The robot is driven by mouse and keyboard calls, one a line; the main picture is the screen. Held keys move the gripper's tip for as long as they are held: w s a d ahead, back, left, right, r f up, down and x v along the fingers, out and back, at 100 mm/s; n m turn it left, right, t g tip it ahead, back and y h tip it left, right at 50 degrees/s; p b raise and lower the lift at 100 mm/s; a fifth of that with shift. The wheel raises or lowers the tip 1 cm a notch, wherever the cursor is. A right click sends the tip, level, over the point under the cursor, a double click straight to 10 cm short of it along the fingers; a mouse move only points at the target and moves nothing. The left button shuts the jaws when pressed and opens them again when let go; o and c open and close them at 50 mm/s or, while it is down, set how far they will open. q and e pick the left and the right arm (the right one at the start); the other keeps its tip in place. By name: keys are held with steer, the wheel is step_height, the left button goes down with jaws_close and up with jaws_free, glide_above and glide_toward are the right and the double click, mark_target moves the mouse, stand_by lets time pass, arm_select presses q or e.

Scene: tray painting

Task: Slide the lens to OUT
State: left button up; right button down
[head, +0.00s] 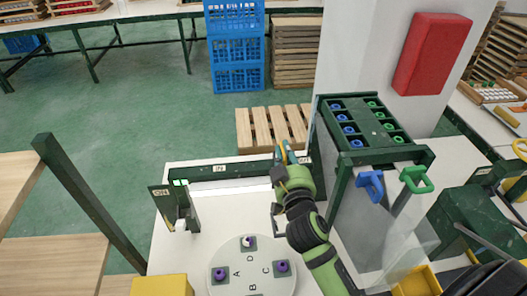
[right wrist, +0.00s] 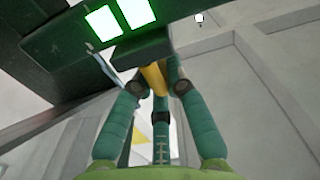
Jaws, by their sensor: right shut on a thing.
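My right gripper (head: 286,152) is at the right part of a dark green rail (head: 225,172) along the back of the white table. In the right wrist view my right gripper (right wrist: 160,88) is shut on a yellow piece (right wrist: 152,76) under a dark block, which looks like the lens's handle. The lens itself is mostly hidden by my gripper and arm. Small plates sit on the rail, one at its middle (head: 220,168) and one near its right end; their lettering is too small to read. My left gripper is not in view.
A bright strip (head: 230,187) lies before the rail. A green post with a sign (head: 161,191) stands left. A white turntable (head: 240,275) bears purple pieces in front. A green rack (head: 365,120) with blue and green rings stands close right of my gripper.

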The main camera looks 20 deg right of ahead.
steer(key=shift+r, duration=0.4)
steer(key=c, duration=1.3)
jaws_free()
steer(key=shift+d, duration=0.1)
steer(key=shift+s+f, duration=0.1)
steer(key=shift+s+f, duration=0.1)
steer(key=shift+s+a+f, duration=0.1)
steer(key=shift+s+a, duration=0.1)
steer(key=shift+s, duration=0.1)
steer(key=v, duration=0.6)
steer(key=shift+s+r, duration=0.25)
steer(key=shift+s, duration=0.05)
